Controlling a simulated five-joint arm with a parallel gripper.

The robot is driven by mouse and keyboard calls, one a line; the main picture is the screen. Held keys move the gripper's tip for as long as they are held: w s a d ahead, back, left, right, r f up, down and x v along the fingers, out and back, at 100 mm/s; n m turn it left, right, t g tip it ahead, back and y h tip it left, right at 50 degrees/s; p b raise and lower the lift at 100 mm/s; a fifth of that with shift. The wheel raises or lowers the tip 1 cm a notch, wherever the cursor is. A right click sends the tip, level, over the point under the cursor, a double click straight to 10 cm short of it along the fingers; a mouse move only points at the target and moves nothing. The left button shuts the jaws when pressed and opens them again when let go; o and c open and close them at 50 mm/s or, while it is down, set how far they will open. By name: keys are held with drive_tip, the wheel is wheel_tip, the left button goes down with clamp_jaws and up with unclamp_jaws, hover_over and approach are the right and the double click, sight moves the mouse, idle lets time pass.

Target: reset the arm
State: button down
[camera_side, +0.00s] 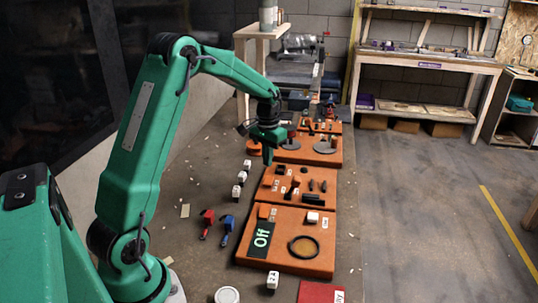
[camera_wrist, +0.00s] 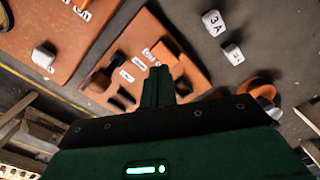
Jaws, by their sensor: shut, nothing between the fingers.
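My green arm reaches over the bench in the side view, and my gripper (camera_side: 268,155) hangs pointing down above the far half of the row of orange boards. In the wrist view my gripper (camera_wrist: 168,88) shows as a dark green finger shape at the centre, shut with nothing held. It overlaps the middle orange board (camera_wrist: 195,75) in that view. The middle board also shows in the side view (camera_side: 262,190), nearer the camera than the gripper. The gripper appears raised above the boards, touching nothing that I can see.
White cubes (camera_side: 238,191) stand left of the boards. A red tool (camera_side: 207,222) and a blue tool (camera_side: 227,228) lie on the bench. A white lid (camera_side: 227,295) sits in front.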

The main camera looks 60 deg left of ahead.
drive_tip(key=shift+r, duration=0.3)
drive_tip(key=s+d+r+m+t, duration=0.1)
drive_tip(key=s+d+r+t, duration=0.2)
drive_tip(key=s+d+r, duration=0.7)
drive_tip(key=s+d+r+m+t, duration=0.2)
drive_tip(key=s+d+r, duration=0.1)
drive_tip(key=s+d, duration=0.7)
drive_tip(key=s, duration=0.2)
drive_tip(key=shift+s+d+r+t, duration=0.15)
drive_tip(key=shift+s+r+t, duration=0.05)
drive_tip(key=shift+s+t, duration=0.15)
drive_tip(key=shift+w+r, duration=0.1)
drive_tip(key=shift+w, duration=0.05)
idle(0.3)
